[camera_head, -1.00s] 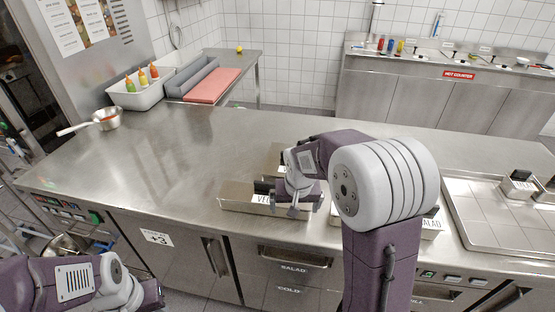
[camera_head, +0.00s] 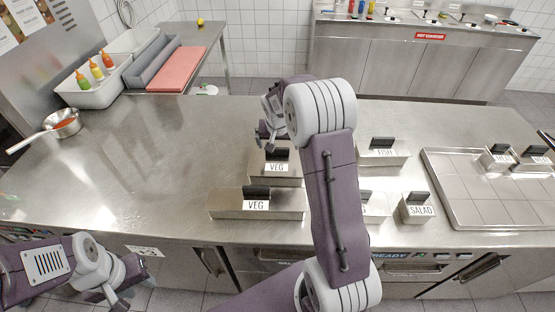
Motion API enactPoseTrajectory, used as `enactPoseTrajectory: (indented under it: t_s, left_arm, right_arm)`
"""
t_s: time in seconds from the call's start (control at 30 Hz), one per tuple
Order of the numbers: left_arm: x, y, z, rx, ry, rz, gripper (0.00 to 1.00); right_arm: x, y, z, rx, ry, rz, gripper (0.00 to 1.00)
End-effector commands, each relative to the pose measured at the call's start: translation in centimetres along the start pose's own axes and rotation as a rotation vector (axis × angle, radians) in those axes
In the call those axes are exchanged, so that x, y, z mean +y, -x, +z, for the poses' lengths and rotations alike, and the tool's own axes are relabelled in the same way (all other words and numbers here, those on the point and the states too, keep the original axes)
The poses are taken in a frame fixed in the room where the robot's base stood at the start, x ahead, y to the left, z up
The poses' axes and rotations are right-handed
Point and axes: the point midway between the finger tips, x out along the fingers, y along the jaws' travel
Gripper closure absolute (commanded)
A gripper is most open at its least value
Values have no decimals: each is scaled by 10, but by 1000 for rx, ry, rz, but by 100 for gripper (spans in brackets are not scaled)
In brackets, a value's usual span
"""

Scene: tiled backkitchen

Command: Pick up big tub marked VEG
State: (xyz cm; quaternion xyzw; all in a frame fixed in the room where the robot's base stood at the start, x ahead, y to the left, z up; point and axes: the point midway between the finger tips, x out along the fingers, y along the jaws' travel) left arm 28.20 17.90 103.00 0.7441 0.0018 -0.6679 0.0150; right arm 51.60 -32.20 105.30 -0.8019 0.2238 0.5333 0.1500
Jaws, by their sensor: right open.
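Two steel tubs carry VEG labels and black clips. The big, longer VEG tub (camera_head: 285,206) sits at the counter's front edge. A smaller VEG tub (camera_head: 290,180) stands just behind it, partly hidden by my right arm. My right gripper (camera_head: 266,142) is open and empty, above and behind the smaller VEG tub, apart from the big tub. My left gripper (camera_head: 122,292) hangs low at the bottom left, in front of the counter and far from the tubs; its jaws are too unclear to read.
A FISH tub (camera_head: 385,158) and a SALAD tub (camera_head: 417,212) stand to the right, with another tub partly hidden behind my arm. A tray (camera_head: 480,205) lies further right. A saucepan (camera_head: 62,124) sits at the left. The counter's left middle is clear.

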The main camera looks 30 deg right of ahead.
Motion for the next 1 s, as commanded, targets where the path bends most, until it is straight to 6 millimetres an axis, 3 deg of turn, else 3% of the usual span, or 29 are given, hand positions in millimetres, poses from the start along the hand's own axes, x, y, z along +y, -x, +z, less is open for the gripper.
enactPoseTrajectory:
  t_s: [0.1, 0.33, 0.6, 0.93, 1.0]
  left_arm:
    - [0, 4, -1, 0, 0, 0, 64]
    - [0, 13, -2, 1, 0, 0, 64]
    - [0, 12, -2, 0, 0, 0, 64]
    - [0, 12, -2, 0, 0, 0, 64]
    - [0, 12, -2, 0, 0, 0, 64]
  right_arm:
    - [0, -7, 0, -3, 1, 1, 0]
    - [-2, -46, 1, -2, 0, 1, 0]
    - [-3, -52, 0, 1, 1, -1, 0]
    - [-3, -52, 0, 2, 0, -1, 91]
    - [-3, -50, -2, 6, 0, -2, 91]
